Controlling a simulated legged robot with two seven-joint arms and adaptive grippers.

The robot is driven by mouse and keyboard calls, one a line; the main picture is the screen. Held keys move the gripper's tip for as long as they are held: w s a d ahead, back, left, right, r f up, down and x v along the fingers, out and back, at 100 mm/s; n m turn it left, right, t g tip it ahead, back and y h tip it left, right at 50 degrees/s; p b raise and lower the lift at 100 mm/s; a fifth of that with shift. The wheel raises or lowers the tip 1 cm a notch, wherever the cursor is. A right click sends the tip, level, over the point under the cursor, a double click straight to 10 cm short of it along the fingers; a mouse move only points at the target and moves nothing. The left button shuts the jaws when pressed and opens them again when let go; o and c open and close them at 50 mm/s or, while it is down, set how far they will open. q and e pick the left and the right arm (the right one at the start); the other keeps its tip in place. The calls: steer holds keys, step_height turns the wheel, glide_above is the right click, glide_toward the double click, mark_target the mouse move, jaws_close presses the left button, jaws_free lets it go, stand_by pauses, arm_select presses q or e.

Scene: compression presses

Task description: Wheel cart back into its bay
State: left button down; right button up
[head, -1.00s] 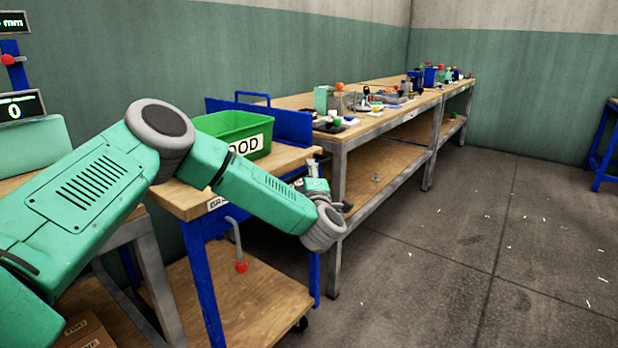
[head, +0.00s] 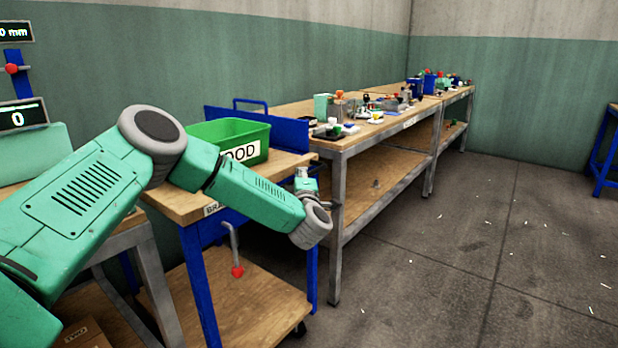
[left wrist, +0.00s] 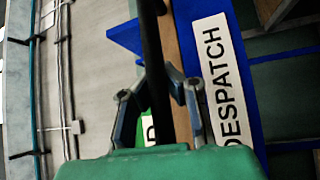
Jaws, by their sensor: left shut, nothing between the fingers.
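The cart (head: 185,205) has a blue frame, a wooden top and a wooden lower shelf. It stands left of centre in the head view. A green bin (head: 215,133) marked GOOD sits on its top. A blue handle (head: 250,101) rises behind a blue end panel. A bent lever with a red knob (head: 237,271) hangs under the top. My left gripper (head: 305,180) is shut and empty near the cart's right end, partly hidden by my wrist. In the left wrist view, a dark bar crosses between the finger links beside a blue panel labelled DESPATCH (left wrist: 222,80). My right gripper is out of view.
A long workbench (head: 345,146) with several small items stands close to the cart's right end. Another bench continues behind it. A press with displays (head: 17,118) is at the far left. The grey floor (head: 450,280) on the right is open, with small white scraps.

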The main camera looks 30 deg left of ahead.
arm_select(q)
steer(key=a, duration=0.7)
steer(key=a+f, duration=0.1)
steer(key=a, duration=0.2)
steer(key=shift+w+a, duration=0.25)
steer(key=shift+a, duration=0.05)
steer(key=shift+a+f, duration=0.25)
steer(key=shift+a, duration=0.1)
steer(key=shift+d, duration=0.3)
steer(key=c, duration=1.5)
jaws_free()
steer(key=shift+d+r, duration=0.15)
steer(key=shift+c, duration=0.2)
steer(key=shift+r, duration=0.2)
steer(key=shift+a, duration=0.2)
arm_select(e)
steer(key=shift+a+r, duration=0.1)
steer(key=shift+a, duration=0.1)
arm_select(q)
steer(key=shift+s+d+f, duration=0.1)
steer(key=shift+s+d, duration=0.1)
steer(key=shift+s, duration=0.1)
steer(key=v, duration=1.1)
steer(key=shift+d+f, duration=0.2)
